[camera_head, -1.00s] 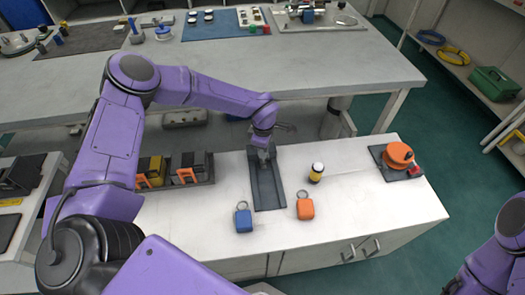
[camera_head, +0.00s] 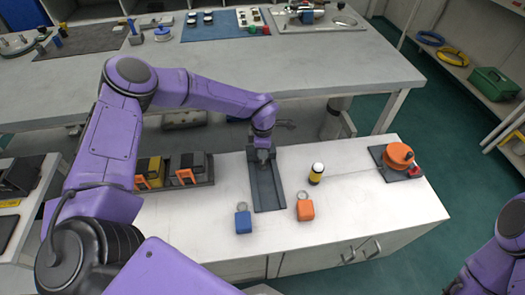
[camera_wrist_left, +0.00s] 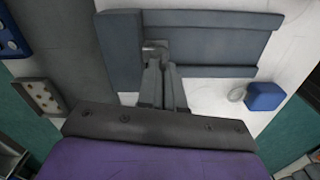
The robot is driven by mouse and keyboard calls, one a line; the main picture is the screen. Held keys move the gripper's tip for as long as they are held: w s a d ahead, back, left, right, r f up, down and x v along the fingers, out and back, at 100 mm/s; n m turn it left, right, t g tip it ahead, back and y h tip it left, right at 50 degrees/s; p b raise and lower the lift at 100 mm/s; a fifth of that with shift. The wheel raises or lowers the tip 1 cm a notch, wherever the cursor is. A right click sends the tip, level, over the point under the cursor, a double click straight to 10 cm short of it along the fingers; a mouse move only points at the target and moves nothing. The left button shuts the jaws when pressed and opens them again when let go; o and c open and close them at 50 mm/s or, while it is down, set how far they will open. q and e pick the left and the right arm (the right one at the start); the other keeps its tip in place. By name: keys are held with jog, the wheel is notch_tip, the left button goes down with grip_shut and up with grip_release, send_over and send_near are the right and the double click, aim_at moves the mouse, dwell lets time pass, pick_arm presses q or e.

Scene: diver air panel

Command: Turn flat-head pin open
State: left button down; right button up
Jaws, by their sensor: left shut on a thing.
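My left gripper (camera_head: 262,160) is at the back end of a dark grey tray-like fixture (camera_head: 267,194) on the white counter. In the left wrist view the fingers (camera_wrist_left: 160,82) are close together, shut on a small grey metal piece (camera_wrist_left: 154,46) at the fixture's edge. The piece looks like the flat-head pin, but the fingers hide most of it. How far it is turned cannot be told. My right gripper is not in view; only part of the right arm shows at the lower right.
A yellow-black bottle (camera_head: 316,174) stands to the right. An orange reel (camera_head: 398,156) is at the far right. A dark bin (camera_head: 203,178) is at the left.

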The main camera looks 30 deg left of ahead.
pick_arm(q)
jog(key=c, duration=1.4)
grip_release()
jog(key=shift+s+d+f, duration=0.1)
jog(key=shift+s+f, duration=0.1)
jog(key=shift+o, duration=0.6)
jog(key=shift+w, duration=0.15)
notch_tip(320, 180, up, 11)
jog(key=shift+f, duration=0.2)
jog(key=shift+r, duration=0.1)
